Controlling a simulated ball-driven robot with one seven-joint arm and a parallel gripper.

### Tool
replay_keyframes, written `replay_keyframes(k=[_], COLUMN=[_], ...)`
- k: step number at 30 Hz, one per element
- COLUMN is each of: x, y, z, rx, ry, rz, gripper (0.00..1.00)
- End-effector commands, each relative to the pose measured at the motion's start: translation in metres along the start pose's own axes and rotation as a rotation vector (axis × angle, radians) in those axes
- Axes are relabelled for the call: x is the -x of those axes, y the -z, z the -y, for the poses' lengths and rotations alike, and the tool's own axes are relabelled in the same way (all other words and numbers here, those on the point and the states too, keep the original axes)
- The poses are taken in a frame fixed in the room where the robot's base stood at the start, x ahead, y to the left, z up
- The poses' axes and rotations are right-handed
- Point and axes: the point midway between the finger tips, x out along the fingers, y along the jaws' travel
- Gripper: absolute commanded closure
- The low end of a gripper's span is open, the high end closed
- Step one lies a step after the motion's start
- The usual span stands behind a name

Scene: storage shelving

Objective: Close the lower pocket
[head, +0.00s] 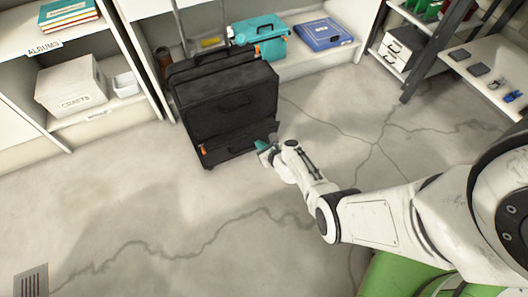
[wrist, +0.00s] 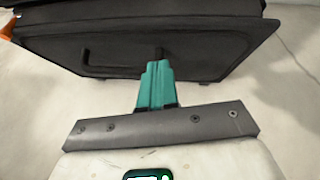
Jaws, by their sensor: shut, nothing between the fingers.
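A black suitcase (head: 215,88) stands upright on the floor, with an upper front panel and a lower pocket (head: 232,146) near its base. The lower pocket's flap leans out a little from the case at its right end, so it looks partly open. In the wrist view a dark front panel with a handle (wrist: 120,55) fills the top; I take it to be the lower pocket. An orange tab (head: 203,150) sits at the pocket's left. My gripper (head: 264,146) is at the pocket's right end. Its teal fingers (wrist: 158,66) are together and empty, overlapping the panel's lower edge; contact is unclear.
A teal case (head: 260,38) and a blue box (head: 322,34) lie on the low shelf behind. A crafts box (head: 72,88) sits on the left shelving. A dark-framed rack (head: 430,60) stands at right. The cracked concrete floor in front is clear.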

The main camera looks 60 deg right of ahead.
Motion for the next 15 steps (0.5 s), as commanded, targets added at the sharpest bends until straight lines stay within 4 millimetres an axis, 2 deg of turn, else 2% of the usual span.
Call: replay_keyframes(k=[6,15], x=[-0.011,-0.017], y=[-0.015,-0.021], z=[0.004,0.005], rx=[-0.001,0.000], ry=[0.000,0.000], rz=[0.000,-0.001], gripper=[1.00,1.00])
